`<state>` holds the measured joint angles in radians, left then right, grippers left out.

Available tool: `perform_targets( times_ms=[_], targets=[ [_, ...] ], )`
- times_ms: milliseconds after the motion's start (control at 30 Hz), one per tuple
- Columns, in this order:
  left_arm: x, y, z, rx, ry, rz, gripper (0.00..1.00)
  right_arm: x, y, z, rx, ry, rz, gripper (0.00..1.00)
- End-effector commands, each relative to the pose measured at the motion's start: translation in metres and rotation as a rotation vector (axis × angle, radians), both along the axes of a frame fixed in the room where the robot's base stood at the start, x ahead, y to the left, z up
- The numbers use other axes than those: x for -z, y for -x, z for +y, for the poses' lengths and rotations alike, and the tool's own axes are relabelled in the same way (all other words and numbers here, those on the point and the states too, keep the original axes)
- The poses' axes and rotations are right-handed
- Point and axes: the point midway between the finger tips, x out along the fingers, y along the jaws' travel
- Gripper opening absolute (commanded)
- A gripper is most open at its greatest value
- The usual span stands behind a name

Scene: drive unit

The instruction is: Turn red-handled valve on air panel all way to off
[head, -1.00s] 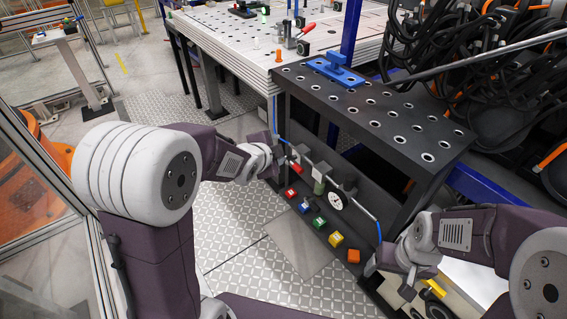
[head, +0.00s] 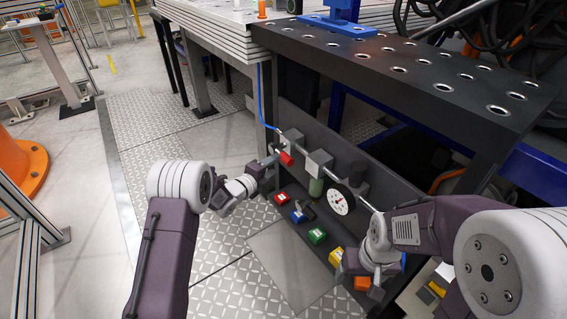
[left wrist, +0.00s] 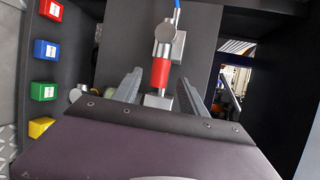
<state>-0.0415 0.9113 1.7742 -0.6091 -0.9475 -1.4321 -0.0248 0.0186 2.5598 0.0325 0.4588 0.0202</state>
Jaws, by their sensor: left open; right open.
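The red-handled valve (head: 286,159) sits on the pipe of the dark air panel (head: 300,130), at the end of the blue hose (head: 262,95). My left gripper (head: 272,162) is at the valve, just left of the red handle in the head view. In the left wrist view the red handle (left wrist: 160,70) lies between the two spread fingers of my left gripper (left wrist: 158,90), with gaps on both sides. Whether a finger touches it I cannot tell. My right gripper (head: 372,284) is open, low at the panel's right end, partly hidden by its own wrist.
A regulator (head: 316,187) and a round gauge (head: 341,201) sit right of the valve. Red (head: 282,198), blue (head: 297,216), green (head: 317,236), yellow (head: 336,257) and orange (head: 362,284) blocks line the panel below. A black perforated top (head: 400,65) overhangs the panel.

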Motion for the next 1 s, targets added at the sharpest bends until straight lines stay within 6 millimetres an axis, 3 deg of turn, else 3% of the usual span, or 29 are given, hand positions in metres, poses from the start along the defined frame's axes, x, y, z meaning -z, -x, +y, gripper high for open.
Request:
perform_targets(
  times_ms=[400, 800, 1000],
  targets=[
    [0.02, -0.062, -0.037, 0.0, 0.001, -0.001, 0.5, 0.027, 0.0, 0.0, 0.0, 0.0, 0.001, 0.76],
    [0.019, -0.071, -0.043, -0.001, 0.0, 0.001, 0.5, 0.028, 0.0, 0.0, 0.0, 0.0, 0.0, 0.76],
    [0.019, -0.071, -0.043, -0.001, 0.001, 0.0, 0.0, 0.028, 0.0, 0.0, 0.0, 0.0, 0.0, 0.76]
  ],
)
